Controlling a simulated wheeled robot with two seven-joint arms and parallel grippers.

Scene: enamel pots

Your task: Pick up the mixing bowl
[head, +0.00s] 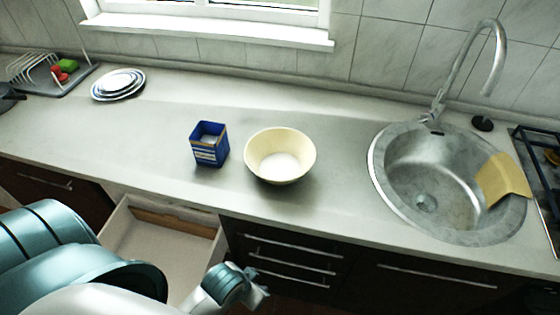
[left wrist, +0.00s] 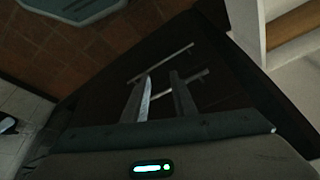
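The cream mixing bowl (head: 280,155) stands upright on the counter, just right of a blue box, and looks paler at its inner bottom. My left gripper (head: 258,284) is in front of the counter, below and in front of the bowl, and touches nothing that I can see. In the left wrist view its two fingers (left wrist: 160,84) are apart with nothing between them. The bowl is out of the left wrist view. My right gripper is in neither view.
The blue box (head: 209,156) stands close left of the bowl. The sink (head: 400,200) with its tall tap lies to the right. Stacked plates (head: 118,86) are at the back left. A drawer (head: 160,250) stands open below the counter. The counter behind the bowl is clear.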

